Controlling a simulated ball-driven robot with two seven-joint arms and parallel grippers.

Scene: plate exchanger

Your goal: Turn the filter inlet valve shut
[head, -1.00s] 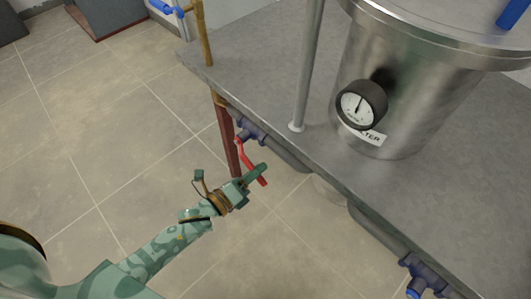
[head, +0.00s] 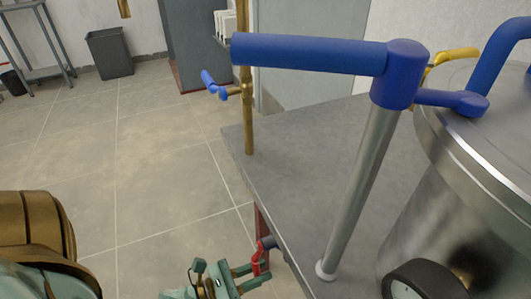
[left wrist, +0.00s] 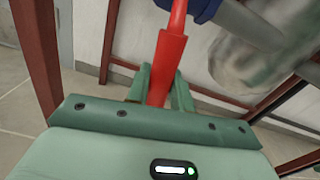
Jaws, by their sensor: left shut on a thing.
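The filter inlet valve has a red lever handle (head: 262,258) and a dark blue body (head: 270,243), low by the near edge of the grey bench. My left gripper (head: 262,276) is at the bottom of the head view, shut on the red handle. In the left wrist view the red handle (left wrist: 167,65) runs between the two green fingers, and the blue valve body (left wrist: 203,8) is partly seen above. The steel filter vessel (head: 440,210) stands on the bench at the right, its gauge (head: 428,285) cut off below. My right gripper is not in view.
A blue T-shaped handle (head: 310,53) on a steel post rises from the bench (head: 300,150). A brass pipe with a blue tap (head: 215,85) stands at the bench corner. Dark red legs (left wrist: 38,60) flank the wrist view. Open tiled floor lies left.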

